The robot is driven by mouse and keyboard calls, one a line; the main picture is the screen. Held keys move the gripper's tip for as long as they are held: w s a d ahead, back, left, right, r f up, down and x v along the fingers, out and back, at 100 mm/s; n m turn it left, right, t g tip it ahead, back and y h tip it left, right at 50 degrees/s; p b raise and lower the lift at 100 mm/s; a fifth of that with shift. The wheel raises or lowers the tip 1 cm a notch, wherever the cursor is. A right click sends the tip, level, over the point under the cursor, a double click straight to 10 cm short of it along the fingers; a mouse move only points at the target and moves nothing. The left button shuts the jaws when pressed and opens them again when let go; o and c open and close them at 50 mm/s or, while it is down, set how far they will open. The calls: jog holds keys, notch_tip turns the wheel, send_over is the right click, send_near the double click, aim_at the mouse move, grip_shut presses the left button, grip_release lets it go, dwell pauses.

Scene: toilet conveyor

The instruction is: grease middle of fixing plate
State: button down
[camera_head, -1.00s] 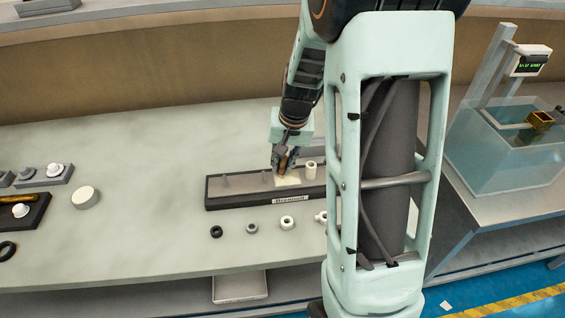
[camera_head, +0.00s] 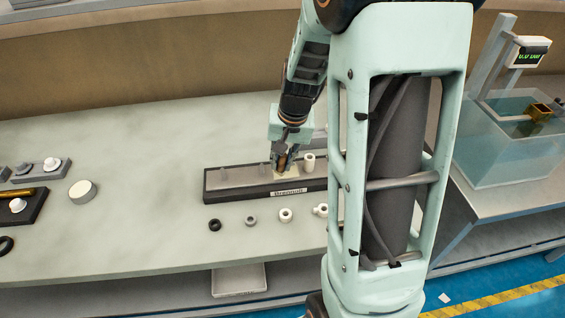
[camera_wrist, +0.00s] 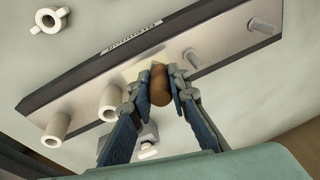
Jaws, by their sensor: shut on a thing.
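The fixing plate (camera_head: 230,180) is a long grey plate on a black base with a label on its front side. It lies on the table and also shows in the wrist view (camera_wrist: 225,50). Two bare pegs stand toward one end, and two white sleeves (camera_wrist: 57,124) stand toward the other. My gripper (camera_head: 284,166) is over the plate's middle. In the wrist view my gripper (camera_wrist: 161,82) is shut on a brown cylinder (camera_wrist: 160,86), between the pegs and sleeves. A pale patch lies on the plate by the cylinder. Whether the cylinder touches the plate, I cannot tell.
A black ring (camera_head: 214,225), a grey ring (camera_head: 251,221), a white ring (camera_head: 286,215) and a winged white part (camera_head: 320,210) lie in front of the plate. A white round piece (camera_head: 82,192) lies left. A water tank (camera_head: 512,140) stands right. The table between is clear.

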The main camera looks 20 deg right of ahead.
jog(key=shift+w+d, duration=0.25)
jog(key=shift+w, duration=0.95)
jog(key=shift+s+a+f+b, duration=0.1)
jog(key=shift+s+a+b, duration=0.1)
jog(key=shift+s, duration=0.75)
jog(key=shift+s+a+b, duration=0.15)
jog(key=shift+s, duration=0.8)
jog(key=shift+w+d+r, duration=0.15)
jog(key=shift+w+d, duration=0.05)
jog(key=shift+w, duration=0.8)
jog(key=shift+w+d+r, duration=0.1)
jog(key=shift+w+d, duration=0.05)
jog(key=shift+w, duration=0.8)
jog(key=c, duration=2.4)
grip_release()
grip_shut()
jog(key=w+p+v, duration=0.1)
jog(key=p+v, duration=0.5)
jog(key=v, duration=0.1)
jog(key=shift+a+r, duration=0.25)
jog(key=shift+r, duration=0.3)
